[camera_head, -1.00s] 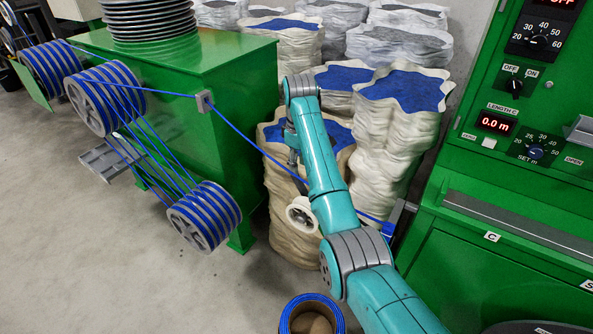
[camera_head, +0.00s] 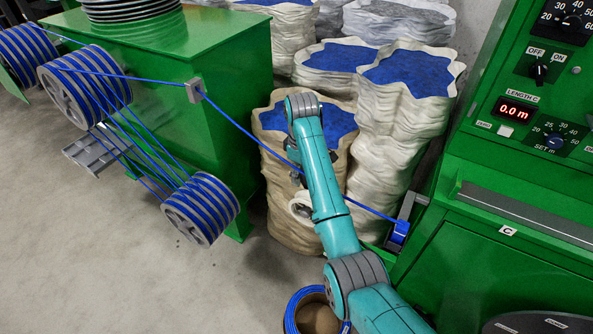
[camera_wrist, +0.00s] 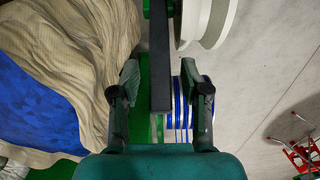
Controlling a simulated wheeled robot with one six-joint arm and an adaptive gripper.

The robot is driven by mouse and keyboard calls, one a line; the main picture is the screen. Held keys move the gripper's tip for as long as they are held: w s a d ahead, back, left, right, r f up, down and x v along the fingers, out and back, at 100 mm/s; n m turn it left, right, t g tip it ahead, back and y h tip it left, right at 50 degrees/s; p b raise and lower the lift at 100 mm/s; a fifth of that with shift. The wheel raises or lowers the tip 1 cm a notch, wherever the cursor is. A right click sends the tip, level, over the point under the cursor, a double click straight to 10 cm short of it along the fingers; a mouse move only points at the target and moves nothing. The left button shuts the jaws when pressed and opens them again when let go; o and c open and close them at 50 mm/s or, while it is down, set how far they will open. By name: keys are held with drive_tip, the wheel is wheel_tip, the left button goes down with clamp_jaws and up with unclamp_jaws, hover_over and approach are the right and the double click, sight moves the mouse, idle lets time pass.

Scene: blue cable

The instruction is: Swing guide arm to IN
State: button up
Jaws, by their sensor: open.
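In the wrist view my gripper (camera_wrist: 160,78) is open, with one finger on each side of a dark grey bar, which looks like the guide arm (camera_wrist: 160,50). I cannot tell whether either finger touches the bar. A white grooved pulley (camera_wrist: 205,18) sits beside the bar's far end. A white pulley also shows in the head view (camera_head: 301,205), beside my arm; there the bar and most of my gripper are hidden behind my arm. The blue cable (camera_head: 245,132) runs from a grey guide block (camera_head: 194,90) past my arm to the right. No IN mark is readable.
Blue-topped sacks (camera_head: 408,75) stand close behind my arm. The green machine (camera_head: 215,130) with cable-wound drums (camera_head: 202,208) is at left, the green control cabinet (camera_head: 460,250) at right. Floor is clear at lower left.

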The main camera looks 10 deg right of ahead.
drive_tip(key=shift+f, duration=0.5)
clamp_jaws()
drive_tip(key=shift+d, duration=0.1)
